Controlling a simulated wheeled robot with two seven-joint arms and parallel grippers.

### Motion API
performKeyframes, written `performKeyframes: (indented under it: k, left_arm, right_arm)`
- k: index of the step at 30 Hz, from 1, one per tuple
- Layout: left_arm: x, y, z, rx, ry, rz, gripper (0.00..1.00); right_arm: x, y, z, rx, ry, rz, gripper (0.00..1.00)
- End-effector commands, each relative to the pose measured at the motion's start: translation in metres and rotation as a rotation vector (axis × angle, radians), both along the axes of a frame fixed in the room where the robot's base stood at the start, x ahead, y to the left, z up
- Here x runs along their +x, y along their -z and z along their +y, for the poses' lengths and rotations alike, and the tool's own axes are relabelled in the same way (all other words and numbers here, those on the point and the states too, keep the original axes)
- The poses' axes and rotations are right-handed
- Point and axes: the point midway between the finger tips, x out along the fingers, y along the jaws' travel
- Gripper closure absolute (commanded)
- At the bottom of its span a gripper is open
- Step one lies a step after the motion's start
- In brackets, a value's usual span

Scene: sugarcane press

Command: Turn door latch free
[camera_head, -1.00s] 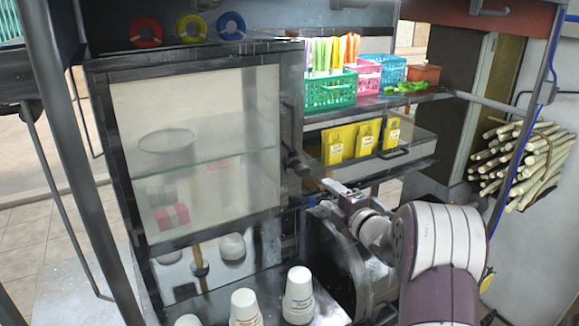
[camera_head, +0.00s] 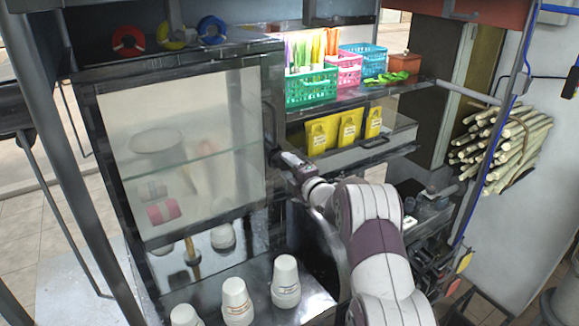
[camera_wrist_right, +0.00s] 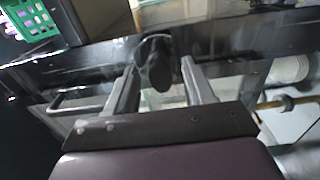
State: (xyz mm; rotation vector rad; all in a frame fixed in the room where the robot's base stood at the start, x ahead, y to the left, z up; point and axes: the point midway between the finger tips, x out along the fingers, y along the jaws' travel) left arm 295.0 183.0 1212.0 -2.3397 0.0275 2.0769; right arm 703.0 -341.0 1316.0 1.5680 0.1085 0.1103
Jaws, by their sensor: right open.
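The glass door (camera_head: 215,120) of the cabinet is a framed clear panel, and it looks closed. The door latch (camera_wrist_right: 157,65) is a dark rounded knob on the black frame. In the right wrist view it lies between the two open fingers of my right gripper (camera_wrist_right: 160,76), near the fingertips; I cannot tell whether they touch it. In the head view my right gripper (camera_head: 281,160) reaches the door's right edge and largely hides the latch. My left gripper is not in view.
White cups (camera_head: 286,282) stand on the counter below the door. To the right are shelves with a green basket (camera_head: 311,90) and yellow packets (camera_head: 322,134). A sugarcane bundle (camera_head: 500,148) hangs at far right. A round dark machine cover (camera_head: 325,250) sits below my right arm.

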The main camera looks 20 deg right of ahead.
Motion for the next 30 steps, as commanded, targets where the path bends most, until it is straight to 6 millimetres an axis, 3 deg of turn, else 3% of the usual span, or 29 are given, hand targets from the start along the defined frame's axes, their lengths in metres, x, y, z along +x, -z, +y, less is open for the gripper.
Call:
performKeyframes:
  k: [1,2,6,19,30]
  left_arm:
    - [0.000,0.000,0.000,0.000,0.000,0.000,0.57]
    - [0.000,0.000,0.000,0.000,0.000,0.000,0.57]
    - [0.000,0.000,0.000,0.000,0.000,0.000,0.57]
    - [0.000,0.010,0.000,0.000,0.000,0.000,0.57]
    - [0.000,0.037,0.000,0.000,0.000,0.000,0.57]
  right_arm:
    - [0.000,0.000,0.000,0.000,0.000,0.000,0.47]
    - [0.000,0.000,0.000,0.000,0.000,0.000,0.54]
    - [0.000,0.000,0.000,0.000,0.000,0.001,0.99]
    - [-0.001,0.004,0.000,0.064,0.001,0.011,1.00]
    - [-0.001,0.006,-0.001,0.353,0.002,0.053,1.00]
